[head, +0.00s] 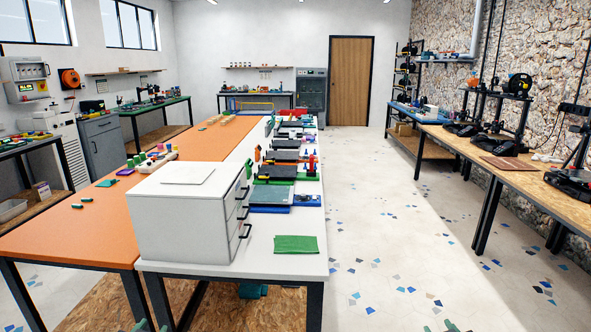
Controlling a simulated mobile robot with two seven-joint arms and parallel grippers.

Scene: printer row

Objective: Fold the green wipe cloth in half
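The green wipe cloth (296,244) lies near the front right corner of the white table (290,268), right of the white drawer cabinet. It looks like a flat, roughly rectangular piece; whether it has layers is too small to tell. Only green tips of my grippers show at the bottom edge of the head view. My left gripper (150,326) is at the lower left, below the table front and apart from the cloth. My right gripper (448,326) is at the lower right, over the floor and apart from the cloth. Neither tip's opening can be made out.
The white cabinet (180,217) with black handles stands left of the cloth. Behind the cloth are a blue-grey tray (270,196) and a row of dark and coloured items. An orange table (60,232) adjoins at left. The floor (400,230) at right is clear.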

